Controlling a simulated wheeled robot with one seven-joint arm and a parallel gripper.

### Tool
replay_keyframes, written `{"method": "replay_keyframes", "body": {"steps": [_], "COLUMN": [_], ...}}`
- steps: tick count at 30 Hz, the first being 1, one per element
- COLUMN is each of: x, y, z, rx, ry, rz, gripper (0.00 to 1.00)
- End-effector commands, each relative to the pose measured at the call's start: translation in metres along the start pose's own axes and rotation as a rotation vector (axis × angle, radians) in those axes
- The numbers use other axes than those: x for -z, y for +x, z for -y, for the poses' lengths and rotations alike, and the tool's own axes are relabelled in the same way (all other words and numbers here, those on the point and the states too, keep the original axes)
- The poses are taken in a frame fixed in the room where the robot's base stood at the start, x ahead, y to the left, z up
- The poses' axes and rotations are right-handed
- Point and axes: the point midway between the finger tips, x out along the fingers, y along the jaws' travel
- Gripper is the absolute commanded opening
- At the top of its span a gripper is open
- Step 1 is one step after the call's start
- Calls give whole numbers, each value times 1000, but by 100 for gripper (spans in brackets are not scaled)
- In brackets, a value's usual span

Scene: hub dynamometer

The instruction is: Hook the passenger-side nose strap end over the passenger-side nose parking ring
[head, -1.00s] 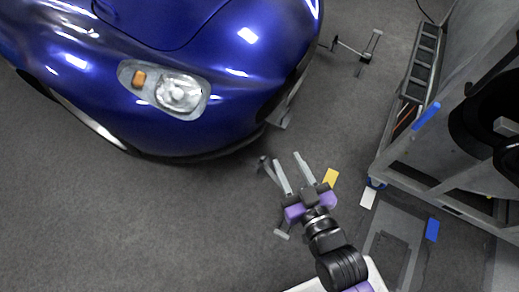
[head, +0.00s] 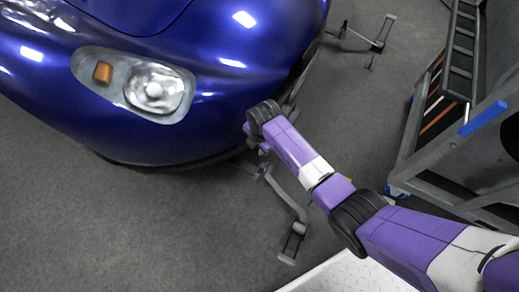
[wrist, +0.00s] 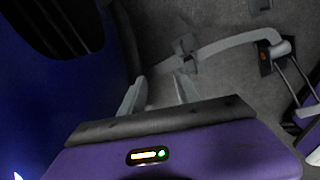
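My gripper (wrist: 160,80) is open, with two pale fingers apart and nothing visible between them. In the head view it is hidden beneath my purple arm at the car's nose. A grey strap-like band (wrist: 235,43) curves beyond the fingers in the wrist view, near a small dark fitting (wrist: 185,47). In the head view the band (head: 288,197) lies low beside the nose, with a frame-shaped end (head: 291,243) toward the front. I cannot tell which fitting is the passenger-side nose parking ring or whether the band touches it.
The blue car (head: 215,90) fills the upper left, close to my arm. A similar strap fitting (head: 378,45) lies farther back on the floor. A grey metal frame (head: 440,150) stands at right. Carpet at lower left is clear.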

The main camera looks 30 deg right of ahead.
Motion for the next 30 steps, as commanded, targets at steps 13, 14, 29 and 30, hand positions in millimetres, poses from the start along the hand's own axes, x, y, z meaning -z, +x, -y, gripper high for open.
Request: {"method": "replay_keyframes", "body": {"steps": [13, 14, 29, 30], "x": [12, 12, 14, 14], "y": [10, 12, 56, 60], "z": [50, 50, 58, 58], "rx": [171, 171, 169, 169], "ry": [-296, -296, -293, -293], "rz": [-69, -69, -67, -67], "gripper": [38, 38, 38, 38]}}
